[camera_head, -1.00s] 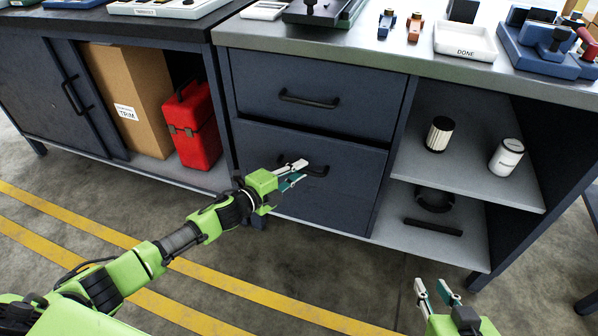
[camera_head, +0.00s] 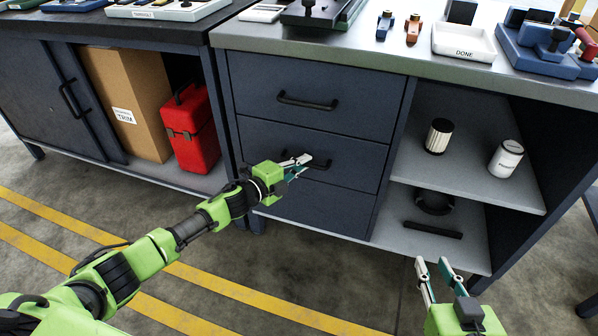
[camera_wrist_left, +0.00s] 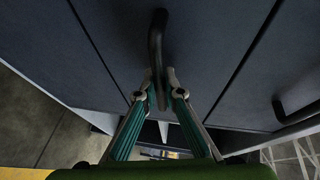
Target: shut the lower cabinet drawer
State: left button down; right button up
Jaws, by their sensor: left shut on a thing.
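The cabinet's lower drawer (camera_head: 352,158) is a dark blue front with a black bar handle (camera_head: 321,165). It looks flush or nearly flush with the drawer above; a small gap cannot be ruled out. In the left wrist view, the fingers (camera_wrist_left: 160,90) are shut on the handle bar (camera_wrist_left: 155,45). My right gripper (camera_head: 433,262) is open and empty, low in front of the open shelves.
The upper drawer (camera_head: 305,78) looks shut. A plain panel (camera_head: 320,210) lies below the lower drawer. Open shelves (camera_head: 470,180) at right hold a filter and a white can. A red toolbox (camera_head: 193,135) and cardboard box (camera_head: 125,90) stand left. The floor in front is clear.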

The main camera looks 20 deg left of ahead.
pick_arm(q)
jog(key=shift+w, duration=0.2)
jog(key=shift+a, duration=0.1)
pick_arm(e)
jog(key=shift+a+r, duration=0.15)
jog(key=shift+r, duration=0.2)
pick_arm(q)
jog(key=shift+r, duration=0.1)
jog(key=c, duration=2.4)
grip_release()
jog(key=shift+w, duration=0.1)
pick_arm(e)
jog(key=shift+w, duration=0.1)
jog(key=shift+f, duration=0.1)
pick_arm(q)
jog(key=shift+s, duration=0.3)
jog(key=v, duration=1.1)
jog(key=shift+s+a+r, duration=0.1)
jog(key=shift+s+a, duration=0.05)
jog(key=shift+s, duration=0.05)
